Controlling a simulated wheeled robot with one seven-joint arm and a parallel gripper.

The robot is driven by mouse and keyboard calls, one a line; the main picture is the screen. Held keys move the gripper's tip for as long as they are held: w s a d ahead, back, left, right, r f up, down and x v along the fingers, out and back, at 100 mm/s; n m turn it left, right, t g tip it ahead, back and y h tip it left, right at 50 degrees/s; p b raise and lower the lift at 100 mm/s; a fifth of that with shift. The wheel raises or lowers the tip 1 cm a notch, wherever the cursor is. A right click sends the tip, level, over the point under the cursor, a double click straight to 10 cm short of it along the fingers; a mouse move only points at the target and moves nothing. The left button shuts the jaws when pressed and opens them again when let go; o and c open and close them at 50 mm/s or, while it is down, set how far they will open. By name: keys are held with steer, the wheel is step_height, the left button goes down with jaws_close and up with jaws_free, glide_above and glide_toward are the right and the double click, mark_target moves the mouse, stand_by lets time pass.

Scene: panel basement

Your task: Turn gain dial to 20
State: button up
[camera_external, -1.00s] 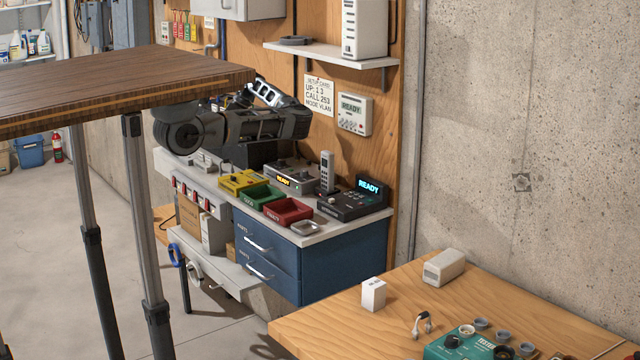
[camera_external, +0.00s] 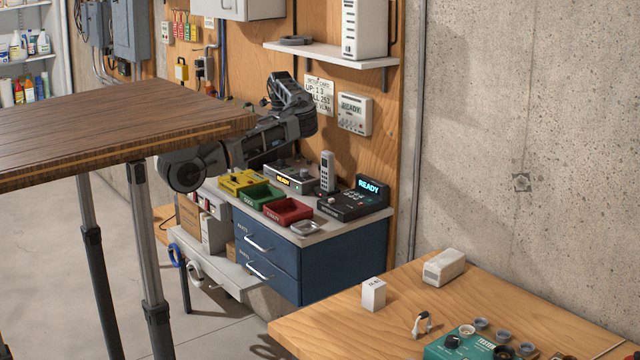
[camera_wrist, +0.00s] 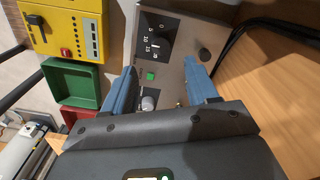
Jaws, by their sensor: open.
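In the wrist view, a black dial (camera_wrist: 160,46) sits on a dark numbered plate on a grey metal box (camera_wrist: 173,78). Numbers such as 0, 5, 10 and 15 show around the dial; its pointer's exact setting is too small to read. The same box appears to be the grey unit (camera_external: 280,181) with an amber READY display in the outside view. My gripper (camera_wrist: 160,66) is open and empty, its two blue fingers apart on either side of the box's lower part in the picture. The dial lies just beyond the fingertips, apart from them.
Left are a yellow box (camera_wrist: 68,32), a green bin (camera_wrist: 71,82) and a red bin (camera_wrist: 77,112). A black cable (camera_wrist: 262,25) runs at right. A wooden tabletop (camera_external: 110,120) stands left in the outside view.

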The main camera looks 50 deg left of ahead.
mark_target(281, 160)
steer(key=shift+f, duration=3.85)
steer(key=shift+c, duration=0.4)
steer(key=c, duration=1)
steer(key=shift+o, duration=0.2)
